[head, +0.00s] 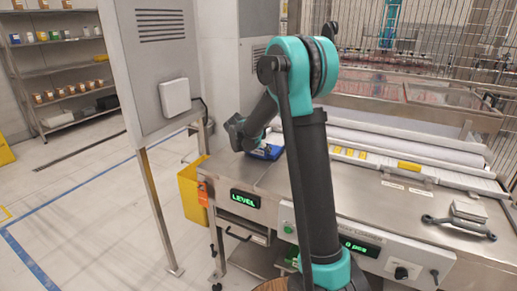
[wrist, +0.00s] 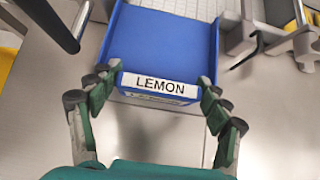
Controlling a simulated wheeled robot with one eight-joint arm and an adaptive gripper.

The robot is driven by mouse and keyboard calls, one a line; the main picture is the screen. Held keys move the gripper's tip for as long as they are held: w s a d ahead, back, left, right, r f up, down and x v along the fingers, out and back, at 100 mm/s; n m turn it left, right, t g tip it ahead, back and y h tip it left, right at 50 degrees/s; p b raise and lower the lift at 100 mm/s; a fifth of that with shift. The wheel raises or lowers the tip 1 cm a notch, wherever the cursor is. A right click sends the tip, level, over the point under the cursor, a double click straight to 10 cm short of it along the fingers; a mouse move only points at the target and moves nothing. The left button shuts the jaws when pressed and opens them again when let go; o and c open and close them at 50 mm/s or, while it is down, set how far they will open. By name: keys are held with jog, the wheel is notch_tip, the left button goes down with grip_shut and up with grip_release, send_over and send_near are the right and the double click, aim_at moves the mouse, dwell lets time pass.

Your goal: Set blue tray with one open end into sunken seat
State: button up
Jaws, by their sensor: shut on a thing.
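The blue tray (wrist: 160,38) fills the upper middle of the wrist view, with a white LEMON label on its near end wall. My gripper (wrist: 158,80) is shut on the tray, with one finger at each side near the labelled end. In the head view the tray (head: 268,153) is a small blue patch over the steel worktop, partly hidden by my arm. I cannot tell whether it touches the surface. I cannot make out the sunken seat in either view.
The steel worktop (head: 350,195) has a bare stretch in front. Grey metal fittings (wrist: 268,38) stand close to the tray's right side. A yellow bin (head: 190,185) is at the worktop's left end. A metal tool (head: 460,226) lies at the right. A green LEVEL display (head: 245,199) is lit.

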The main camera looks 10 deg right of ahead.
jog(key=shift+f, duration=0.6)
dwell(0.7)
jog(key=o, duration=1.3)
